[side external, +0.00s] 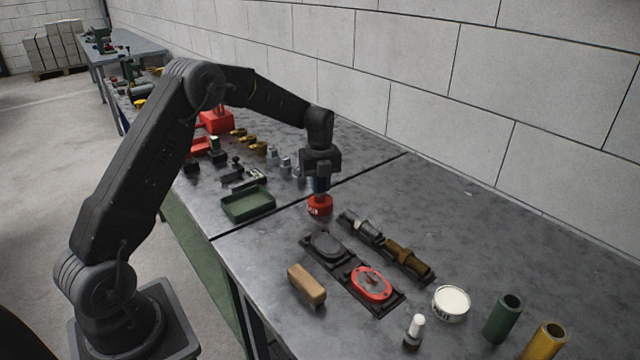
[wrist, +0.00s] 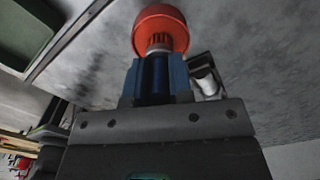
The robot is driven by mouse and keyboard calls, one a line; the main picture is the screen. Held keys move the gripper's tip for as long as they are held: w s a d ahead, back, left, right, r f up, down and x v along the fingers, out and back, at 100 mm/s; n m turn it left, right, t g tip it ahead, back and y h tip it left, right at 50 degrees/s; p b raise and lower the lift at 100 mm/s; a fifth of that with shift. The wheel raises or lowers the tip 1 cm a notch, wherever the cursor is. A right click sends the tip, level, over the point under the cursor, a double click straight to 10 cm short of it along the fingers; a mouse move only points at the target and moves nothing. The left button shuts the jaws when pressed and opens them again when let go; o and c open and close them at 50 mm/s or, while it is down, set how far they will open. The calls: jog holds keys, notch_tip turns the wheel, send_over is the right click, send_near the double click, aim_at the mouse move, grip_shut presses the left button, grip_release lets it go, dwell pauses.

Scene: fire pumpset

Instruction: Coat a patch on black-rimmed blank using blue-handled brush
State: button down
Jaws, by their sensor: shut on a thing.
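My gripper (side external: 320,176) is shut on the blue-handled brush (side external: 320,187) and points down. In the wrist view my gripper (wrist: 157,82) holds the blue handle (wrist: 156,78), with a metal collar beyond it. The brush's lower end is at a red pot (side external: 320,206); the bristles are hidden. The pot also shows in the wrist view (wrist: 160,24). The black-rimmed blank (side external: 326,244), a dark grey oval, lies in a black holder in front of the pot. A red-rimmed oval piece (side external: 371,283) lies in a second black holder beside it.
A wooden block (side external: 307,284) lies before the holders. Metal shafts (side external: 385,246) lie behind them. A white tin (side external: 450,303), white-topped bottle (side external: 413,331), green cylinder (side external: 503,319) and yellow cylinder (side external: 545,342) stand right. A green tray (side external: 248,205) is left. The back-right bench is clear.

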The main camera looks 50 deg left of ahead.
jog(key=shift+r, duration=3.4)
jog(key=shift+d, duration=0.1)
